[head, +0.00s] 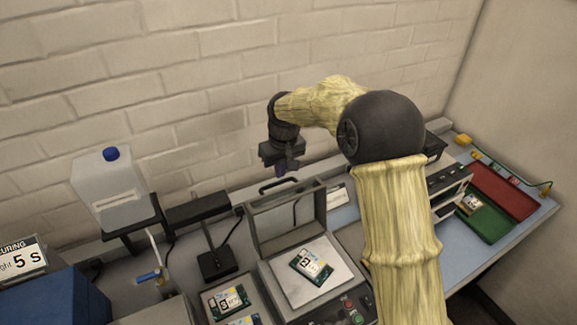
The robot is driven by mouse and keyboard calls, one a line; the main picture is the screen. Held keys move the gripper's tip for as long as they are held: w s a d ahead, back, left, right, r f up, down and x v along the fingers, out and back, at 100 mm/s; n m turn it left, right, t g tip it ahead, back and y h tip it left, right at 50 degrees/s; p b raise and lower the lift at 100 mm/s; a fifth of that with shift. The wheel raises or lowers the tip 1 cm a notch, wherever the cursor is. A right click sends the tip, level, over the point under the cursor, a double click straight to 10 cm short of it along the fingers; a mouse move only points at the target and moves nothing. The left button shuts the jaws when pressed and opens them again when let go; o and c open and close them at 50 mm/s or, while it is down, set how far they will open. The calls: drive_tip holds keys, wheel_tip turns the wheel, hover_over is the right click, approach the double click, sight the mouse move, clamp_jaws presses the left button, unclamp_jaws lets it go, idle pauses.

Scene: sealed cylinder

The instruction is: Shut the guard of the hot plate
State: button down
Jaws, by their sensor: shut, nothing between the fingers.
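The hot plate (284,288) stands at the front middle of the bench, with a green circuit board (311,265) lying tilted on its pale surface. Its guard (268,229), a grey frame with a clear window and a dark handle (279,184) on top, stands raised at the back of the plate. My gripper (287,170) is shut and empty. It hangs from my arm just above and behind the handle in the picture, and I cannot tell whether it touches it. My arm hides the bench to the right of the plate.
Buttons (353,310) sit at the plate's front right. More boards (226,302) lie to its left. A jug with a blue cap (108,187) stands on a stand at the left. A red tray (503,190) and a green tray (487,222) lie at the right.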

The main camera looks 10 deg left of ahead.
wheel_tip(320, 180, down, 8)
drive_tip(key=w+p, duration=0.1)
drive_tip(key=p, duration=0.1)
drive_tip(key=shift+w+d+r+p, duration=0.15)
drive_tip(key=shift+w+r+p, duration=0.05)
drive_tip(key=shift+p, duration=0.15)
